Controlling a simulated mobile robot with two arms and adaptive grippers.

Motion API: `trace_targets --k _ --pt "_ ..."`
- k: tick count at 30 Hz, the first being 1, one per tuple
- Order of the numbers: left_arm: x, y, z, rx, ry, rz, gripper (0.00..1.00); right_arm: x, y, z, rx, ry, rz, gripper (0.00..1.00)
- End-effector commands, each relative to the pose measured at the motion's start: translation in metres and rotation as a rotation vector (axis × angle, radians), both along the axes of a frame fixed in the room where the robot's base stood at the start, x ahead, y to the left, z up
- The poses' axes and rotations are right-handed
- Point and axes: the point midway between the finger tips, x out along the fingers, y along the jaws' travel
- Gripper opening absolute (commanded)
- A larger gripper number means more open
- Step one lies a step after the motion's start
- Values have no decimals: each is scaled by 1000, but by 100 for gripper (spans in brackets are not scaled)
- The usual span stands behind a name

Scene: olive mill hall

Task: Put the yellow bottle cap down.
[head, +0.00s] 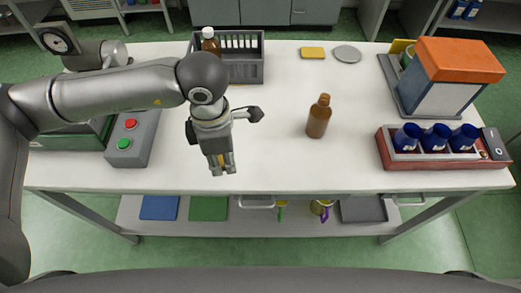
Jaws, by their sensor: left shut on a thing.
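My left gripper (222,168) points down over the front part of the white table, left of the middle. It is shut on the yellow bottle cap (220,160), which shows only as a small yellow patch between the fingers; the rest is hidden. I cannot tell how far above the table the cap is. My right gripper is not in view.
A brown bottle (318,118) stands right of my left gripper on the white table (290,165). A grey crate (245,67) with a bottle is behind. A button box (133,138) is left; a red tray (435,163) with blue cups is right.

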Motion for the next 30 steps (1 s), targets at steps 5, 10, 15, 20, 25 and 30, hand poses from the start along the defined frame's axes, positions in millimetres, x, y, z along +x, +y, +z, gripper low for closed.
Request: trace_targets --k 5,10,15,20,25,30 --pt "-5 -20 3 -1 1 254 0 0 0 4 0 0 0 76" --pt "-9 -38 5 -2 2 503 0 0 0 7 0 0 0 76" --pt "-14 -55 8 -1 1 754 0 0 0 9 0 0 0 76" --pt "-20 -71 12 -2 0 993 0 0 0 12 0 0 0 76" --pt "-26 -88 16 -1 -1 1248 0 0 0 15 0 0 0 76" --pt "-33 -103 21 -2 0 1495 0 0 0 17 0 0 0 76"
